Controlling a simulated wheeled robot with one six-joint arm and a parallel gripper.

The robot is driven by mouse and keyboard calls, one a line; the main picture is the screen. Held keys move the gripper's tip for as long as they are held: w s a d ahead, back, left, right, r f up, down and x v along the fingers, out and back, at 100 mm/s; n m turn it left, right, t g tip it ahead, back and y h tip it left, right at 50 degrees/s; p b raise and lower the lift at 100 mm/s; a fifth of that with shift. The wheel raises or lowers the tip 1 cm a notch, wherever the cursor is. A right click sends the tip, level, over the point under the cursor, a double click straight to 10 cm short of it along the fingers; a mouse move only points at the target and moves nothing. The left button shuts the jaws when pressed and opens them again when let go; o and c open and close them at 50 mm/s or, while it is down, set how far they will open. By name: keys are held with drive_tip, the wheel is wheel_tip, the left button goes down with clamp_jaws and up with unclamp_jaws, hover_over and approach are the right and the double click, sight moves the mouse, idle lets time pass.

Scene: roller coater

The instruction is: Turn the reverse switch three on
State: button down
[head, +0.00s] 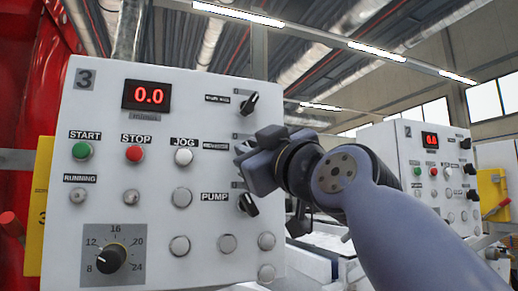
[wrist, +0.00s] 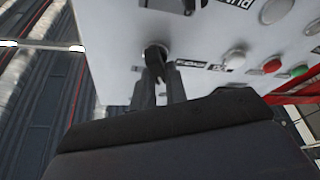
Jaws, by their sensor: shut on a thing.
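The panel marked 3 (head: 105,215) faces me at the left of the head view. Its reverse switch is a dark rotary knob beside the REVERSE label (head: 215,146); my gripper (head: 250,163) mostly hides it there. In the wrist view the picture is upside down, and the switch knob (wrist: 156,53) shows between the fingertips of my gripper (wrist: 160,80). The two fingers are closed around the knob. Its exact angle is hard to tell.
Another dark switch (head: 249,104) sits above and the pump switch (head: 248,204) sits below, both close to my gripper. Start (head: 82,151), stop (head: 134,154) and jog (head: 184,156) buttons lie left. A second panel (head: 412,170) marked 2 stands behind at right.

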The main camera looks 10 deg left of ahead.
drive_tip(key=shift+r+m+t+p, duration=0.1)
drive_tip(key=shift+m+t+p, duration=0.2)
drive_tip(key=shift+m+p, duration=0.35)
drive_tip(key=shift+w+d+m+t+h+b, duration=0.1)
drive_tip(key=shift+m+t+h+b, duration=0.8)
drive_tip(key=shift+m, duration=1.75)
drive_tip(key=shift+s+m+t+h+b, duration=0.1)
drive_tip(key=shift+m+t+h+b, duration=0.35)
drive_tip(key=shift+m+h+b, duration=1.6)
drive_tip(key=shift+w+d+m+t+h+b, duration=0.1)
drive_tip(key=shift+m+t+h+b, duration=0.4)
drive_tip(key=shift+m, duration=2.75)
drive_tip(key=shift+h, duration=0.25)
drive_tip(key=c, duration=1.4)
unclamp_jaws()
drive_tip(key=shift+c, duration=0.2)
